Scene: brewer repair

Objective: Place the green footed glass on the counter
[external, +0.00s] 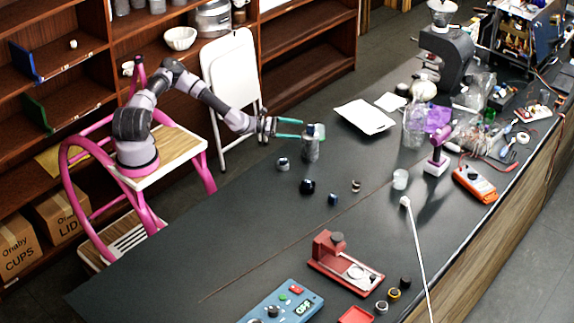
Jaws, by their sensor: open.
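My gripper (300,129) is open, with two teal fingers, over the counter (240,235) near its left edge. A small green item (490,115) lies among the clutter at the back right, too small to identify.
Small dark knobs (308,186) lie in front of the cylinder. A red device (340,262) and blue box (282,305) are at the front. The left front counter is clear.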

